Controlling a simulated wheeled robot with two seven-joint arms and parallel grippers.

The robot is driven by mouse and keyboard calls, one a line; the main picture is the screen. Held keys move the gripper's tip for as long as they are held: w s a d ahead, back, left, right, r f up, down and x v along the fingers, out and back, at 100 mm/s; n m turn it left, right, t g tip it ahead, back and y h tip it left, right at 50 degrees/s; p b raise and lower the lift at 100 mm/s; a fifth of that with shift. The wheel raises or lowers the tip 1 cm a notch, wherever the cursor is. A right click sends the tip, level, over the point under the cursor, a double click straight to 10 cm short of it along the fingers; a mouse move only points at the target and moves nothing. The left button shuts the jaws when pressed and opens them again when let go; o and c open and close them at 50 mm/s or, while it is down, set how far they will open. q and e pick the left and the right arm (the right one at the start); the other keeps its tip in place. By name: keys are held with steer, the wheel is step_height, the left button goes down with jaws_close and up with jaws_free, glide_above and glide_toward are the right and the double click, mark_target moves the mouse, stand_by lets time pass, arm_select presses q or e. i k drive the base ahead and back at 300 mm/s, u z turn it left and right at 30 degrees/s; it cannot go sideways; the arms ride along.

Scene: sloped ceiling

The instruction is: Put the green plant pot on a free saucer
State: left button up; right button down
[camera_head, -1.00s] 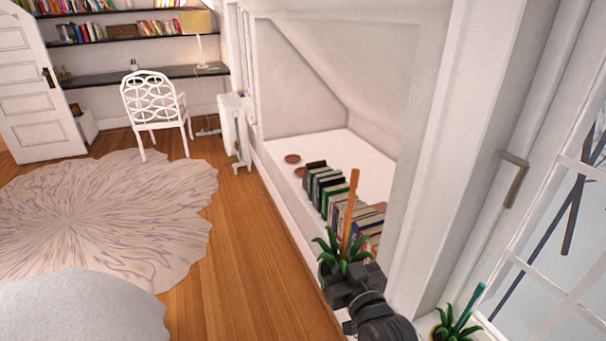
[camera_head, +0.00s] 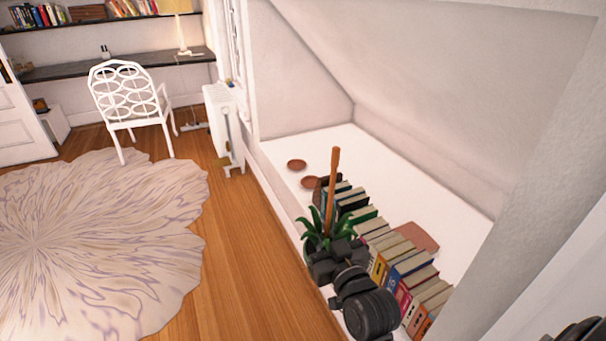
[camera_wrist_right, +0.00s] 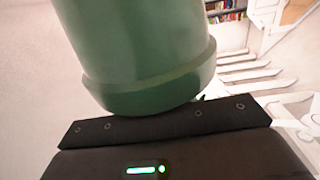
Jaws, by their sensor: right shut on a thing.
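The green plant pot (camera_wrist_right: 140,60) fills the upper left of the right wrist view, close against my gripper. In the head view its spiky plant (camera_head: 318,226) and an upright orange-brown stick (camera_head: 333,190) rise above my right gripper (camera_head: 330,258), which is shut on the pot. The gripper hides most of the pot there. It appears at the near edge of the white ledge, beside the book row. Two round brown saucers, one farther (camera_head: 297,164) and one nearer (camera_head: 309,182), lie on the ledge beyond it. Both look empty; the nearer one is partly hidden by books.
A row of books (camera_head: 385,240) runs along the white ledge (camera_head: 375,165). A flat reddish-brown object (camera_head: 418,237) lies behind it. The sloped ceiling (camera_head: 430,90) comes down over the ledge. A white radiator (camera_head: 224,125) stands past its far end.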

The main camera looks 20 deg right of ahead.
mark_target(312, 184)
steer(key=i, duration=2.15)
steer(key=u, duration=0.9)
steer(key=i, duration=1.2)
steer(key=z, duration=0.05)
